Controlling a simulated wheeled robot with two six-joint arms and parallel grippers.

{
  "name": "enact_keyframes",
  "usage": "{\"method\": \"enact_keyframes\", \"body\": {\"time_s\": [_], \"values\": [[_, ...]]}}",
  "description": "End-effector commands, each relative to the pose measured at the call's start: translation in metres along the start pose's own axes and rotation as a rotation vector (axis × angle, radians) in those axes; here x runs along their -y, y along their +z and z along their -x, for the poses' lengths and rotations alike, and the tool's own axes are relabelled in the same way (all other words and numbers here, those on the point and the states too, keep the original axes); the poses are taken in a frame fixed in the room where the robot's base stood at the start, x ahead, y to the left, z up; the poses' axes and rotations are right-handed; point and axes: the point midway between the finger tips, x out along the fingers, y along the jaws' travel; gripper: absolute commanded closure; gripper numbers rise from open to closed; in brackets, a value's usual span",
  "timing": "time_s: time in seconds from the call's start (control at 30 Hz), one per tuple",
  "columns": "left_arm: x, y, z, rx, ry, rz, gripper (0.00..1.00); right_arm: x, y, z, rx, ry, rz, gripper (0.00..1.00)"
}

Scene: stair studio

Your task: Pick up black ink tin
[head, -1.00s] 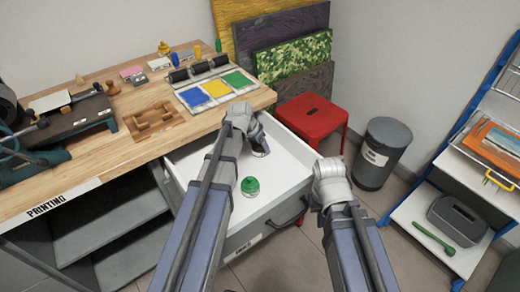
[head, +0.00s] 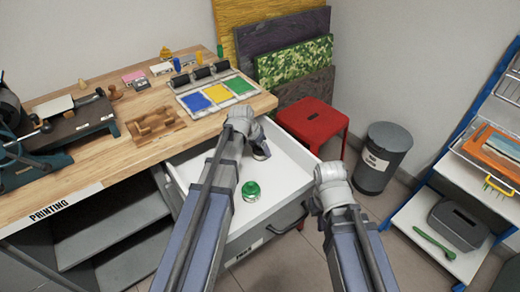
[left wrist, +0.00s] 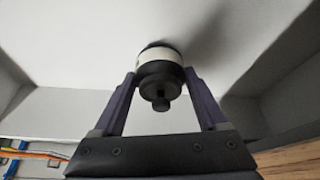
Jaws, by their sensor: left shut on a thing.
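The black ink tin (left wrist: 160,72) has a black lid with a knob and a pale band. In the left wrist view it sits between the two fingers of my left gripper (left wrist: 161,88), which is shut on it. In the head view my left gripper (head: 261,150) is over the back of the open white drawer (head: 222,200), and the tin is hidden there or too small to make out. I cannot tell whether it touches the drawer floor. My right arm ends at its wrist right of the drawer; its fingers are hidden.
A green-lidded tin (head: 251,191) stands in the drawer near my left arm. The wooden workbench (head: 95,160) with printing tools is at left. A red stool (head: 312,122), a grey bin (head: 378,158) and a blue-framed rack (head: 440,190) stand to the right.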

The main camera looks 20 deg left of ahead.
Motion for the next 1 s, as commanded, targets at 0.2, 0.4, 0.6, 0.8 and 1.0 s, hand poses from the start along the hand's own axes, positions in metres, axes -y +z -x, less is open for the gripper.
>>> {"method": "enact_keyframes", "body": {"time_s": [0.2, 0.4, 0.6, 0.8, 1.0], "values": [[0.0, -0.013, 0.03, -0.001, 0.0, 0.0, 1.0, -0.003, 0.002, 0.032, 0.0, 0.0, 0.0, 1.0], [0.0, -0.025, 0.059, -0.001, 0.0, 0.0, 1.0, -0.006, 0.004, 0.064, 0.0, 0.0, 0.0, 1.0], [0.0, -0.034, 0.082, -0.001, 0.0, 0.0, 1.0, -0.008, 0.005, 0.088, 0.0, 0.0, -0.001, 1.0], [0.0, -0.036, 0.086, -0.001, 0.0, 0.0, 1.0, -0.009, 0.005, 0.092, 0.0, 0.0, -0.001, 1.0], [0.0, -0.035, 0.085, -0.001, 0.0, 0.0, 1.0, -0.009, 0.005, 0.091, 0.0, 0.0, -0.001, 1.0]]}}
